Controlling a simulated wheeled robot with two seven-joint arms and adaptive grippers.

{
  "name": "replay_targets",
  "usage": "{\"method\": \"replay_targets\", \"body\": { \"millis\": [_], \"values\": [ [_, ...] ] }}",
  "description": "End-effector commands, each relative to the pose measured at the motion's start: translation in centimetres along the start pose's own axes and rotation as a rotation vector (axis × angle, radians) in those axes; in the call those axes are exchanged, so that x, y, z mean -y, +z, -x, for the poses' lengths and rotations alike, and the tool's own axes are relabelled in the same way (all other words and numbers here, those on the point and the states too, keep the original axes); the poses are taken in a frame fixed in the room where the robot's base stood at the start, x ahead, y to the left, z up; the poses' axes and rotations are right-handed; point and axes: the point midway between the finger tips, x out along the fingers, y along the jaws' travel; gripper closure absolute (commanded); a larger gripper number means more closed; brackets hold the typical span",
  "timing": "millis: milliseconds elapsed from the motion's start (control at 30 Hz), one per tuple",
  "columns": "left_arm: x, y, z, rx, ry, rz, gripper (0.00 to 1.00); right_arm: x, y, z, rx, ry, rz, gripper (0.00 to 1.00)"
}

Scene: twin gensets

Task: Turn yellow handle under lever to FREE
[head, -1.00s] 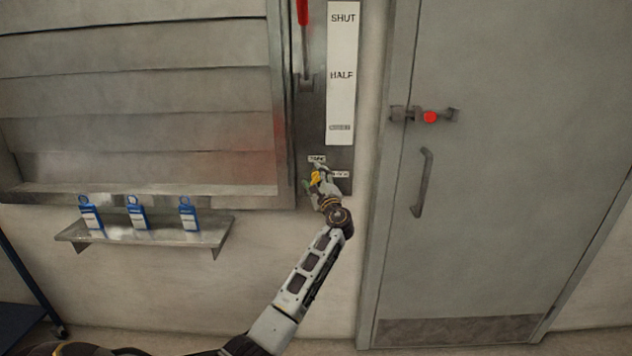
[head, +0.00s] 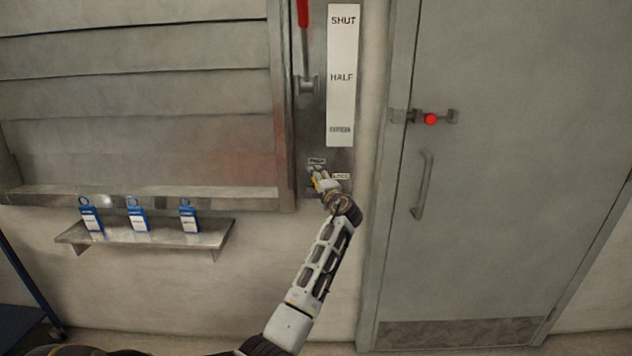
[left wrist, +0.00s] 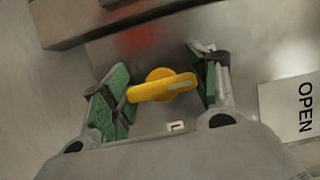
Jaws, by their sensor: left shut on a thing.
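The yellow handle (left wrist: 150,92) is a short bar on a round hub on the metal panel. In the left wrist view it lies between the green finger pads. My left gripper (left wrist: 161,90) is shut on it, and it also shows in the head view (head: 318,181). There the gripper mostly hides the handle, with only a sliver of yellow showing. A small label reading FREE (head: 317,161) is above the gripper, and a LOCK label (head: 341,176) is to its right. The red lever (head: 303,12) is higher on the panel. My right gripper is not in view.
A white SHUT/HALF/OPEN strip (head: 341,100) is beside the lever; its OPEN end (left wrist: 295,105) shows in the left wrist view. A grey door (head: 500,200) with a red-buttoned latch (head: 431,119) is at right. A shelf (head: 150,238) with blue tags is at left.

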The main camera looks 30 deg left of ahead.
Motion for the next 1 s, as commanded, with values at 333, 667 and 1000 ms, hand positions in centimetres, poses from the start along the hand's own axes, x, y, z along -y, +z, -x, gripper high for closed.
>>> {"method": "replay_targets", "body": {
  "millis": [333, 667, 1000],
  "values": [
    [-0.2, 0.0, 0.0, 0.0, 0.004, 0.003, 0.35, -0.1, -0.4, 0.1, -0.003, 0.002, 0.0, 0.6],
    [-0.1, 0.0, 0.0, 0.0, 0.002, 0.002, 0.18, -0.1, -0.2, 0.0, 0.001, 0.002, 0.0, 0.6],
    [0.0, 0.0, 0.5, -0.001, 0.001, 0.002, 0.18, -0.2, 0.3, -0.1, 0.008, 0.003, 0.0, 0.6]
  ]
}}
